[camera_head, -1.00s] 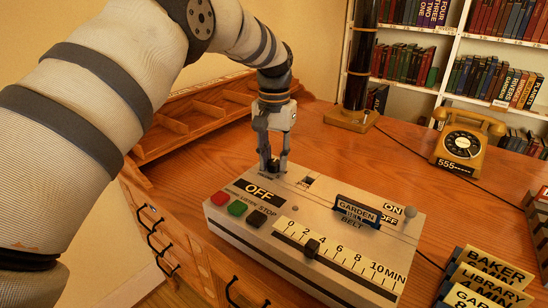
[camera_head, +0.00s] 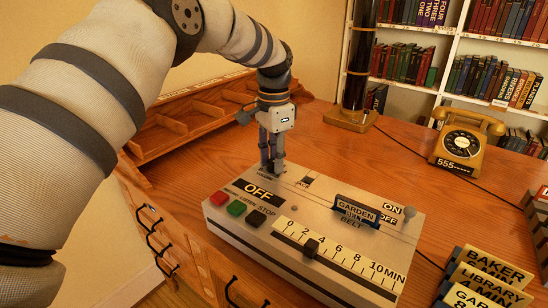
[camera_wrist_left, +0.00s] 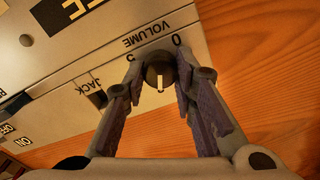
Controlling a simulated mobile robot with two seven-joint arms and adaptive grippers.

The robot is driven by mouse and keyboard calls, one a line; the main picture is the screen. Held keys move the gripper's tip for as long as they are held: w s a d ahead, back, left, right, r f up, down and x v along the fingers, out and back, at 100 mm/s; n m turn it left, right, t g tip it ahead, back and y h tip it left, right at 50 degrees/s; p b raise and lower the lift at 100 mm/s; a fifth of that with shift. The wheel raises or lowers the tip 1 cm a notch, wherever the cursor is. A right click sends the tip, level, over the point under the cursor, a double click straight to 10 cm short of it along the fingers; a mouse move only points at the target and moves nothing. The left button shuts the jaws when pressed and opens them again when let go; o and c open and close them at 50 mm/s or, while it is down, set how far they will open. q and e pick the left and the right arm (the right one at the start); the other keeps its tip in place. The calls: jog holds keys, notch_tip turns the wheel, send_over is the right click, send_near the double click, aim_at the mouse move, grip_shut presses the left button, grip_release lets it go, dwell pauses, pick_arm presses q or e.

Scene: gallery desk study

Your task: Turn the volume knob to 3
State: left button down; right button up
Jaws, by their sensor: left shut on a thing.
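The volume knob (camera_wrist_left: 153,72) is a small dark round knob near the edge of the grey console (camera_head: 225,231), beside the printed word VOLUME. In the left wrist view a white pointer line on it runs toward the bottom of the picture. A printed 0 is at its upper right and what looks like a 5 at its upper left; the other scale marks are mostly hidden. My left gripper (camera_head: 272,168) points down at the console's far left corner. In the wrist view its fingers (camera_wrist_left: 160,78) are shut on the knob from both sides. In the head view the fingers hide the knob.
The console carries red, green and black buttons (camera_head: 237,208), a 0 to 10 MIN slider (camera_head: 311,247) and a GARDEN BELT plate (camera_head: 356,210). A jack socket (camera_wrist_left: 94,92) is close to the fingers. A yellow telephone (camera_head: 462,145) stands at the right. Labelled cards (camera_head: 488,270) stand at lower right.

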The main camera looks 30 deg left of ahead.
dwell(0.5)
pick_arm(q)
jog(key=c, duration=1.3)
grip_release()
notch_tip(320, 180, up, 12)
